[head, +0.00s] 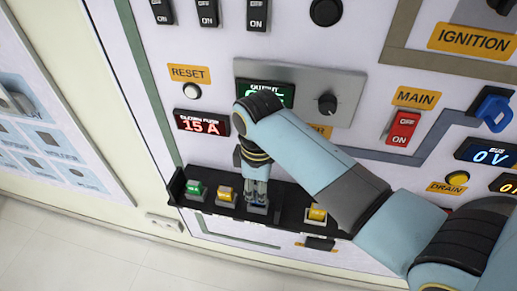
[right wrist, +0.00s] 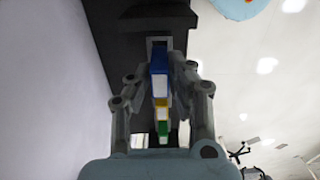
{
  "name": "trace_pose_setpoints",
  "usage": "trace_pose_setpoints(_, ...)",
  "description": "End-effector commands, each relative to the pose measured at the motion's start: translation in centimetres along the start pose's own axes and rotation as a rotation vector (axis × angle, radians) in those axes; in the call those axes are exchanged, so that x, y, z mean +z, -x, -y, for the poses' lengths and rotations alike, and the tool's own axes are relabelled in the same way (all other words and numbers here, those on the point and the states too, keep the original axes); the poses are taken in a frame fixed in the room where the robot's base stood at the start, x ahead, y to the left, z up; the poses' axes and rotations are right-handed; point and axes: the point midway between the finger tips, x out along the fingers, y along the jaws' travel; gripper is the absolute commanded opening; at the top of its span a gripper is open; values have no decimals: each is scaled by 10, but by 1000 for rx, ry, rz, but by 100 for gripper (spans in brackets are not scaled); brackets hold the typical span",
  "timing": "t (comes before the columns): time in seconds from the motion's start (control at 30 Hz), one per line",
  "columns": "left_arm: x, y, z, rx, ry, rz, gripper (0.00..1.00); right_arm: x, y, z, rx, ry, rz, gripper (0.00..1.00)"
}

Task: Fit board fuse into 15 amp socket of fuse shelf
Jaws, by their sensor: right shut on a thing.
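The black fuse shelf (head: 285,200) runs along the bottom of the panel. A green fuse (head: 195,189) and a yellow fuse (head: 225,193) stand in grey sockets at its left. Another yellow fuse (head: 317,212) stands farther right. My right gripper (head: 257,203) points down at the shelf, just right of the left yellow fuse. In the right wrist view, its fingers (right wrist: 160,90) are shut on a blue fuse (right wrist: 159,65), with yellow and green fuses beyond. The socket under the blue fuse is mostly hidden, so I cannot tell whether it is seated. My left gripper is out of view.
The blown-fuse display (head: 202,123) reads 15 A. My right arm crosses the panel and covers part of the shelf and the output display (head: 275,92). The red main switch (head: 403,129) and blue handle (head: 492,108) are to the right. Bare floor (head: 60,245) lies lower left.

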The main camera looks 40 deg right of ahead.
Motion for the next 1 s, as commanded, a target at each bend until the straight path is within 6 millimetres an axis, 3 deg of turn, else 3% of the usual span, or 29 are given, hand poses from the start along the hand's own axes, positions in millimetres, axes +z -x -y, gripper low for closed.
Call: trace_pose_setpoints(1.0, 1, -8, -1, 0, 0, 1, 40, 0, -26, 0, 0, 0, 1, 0)
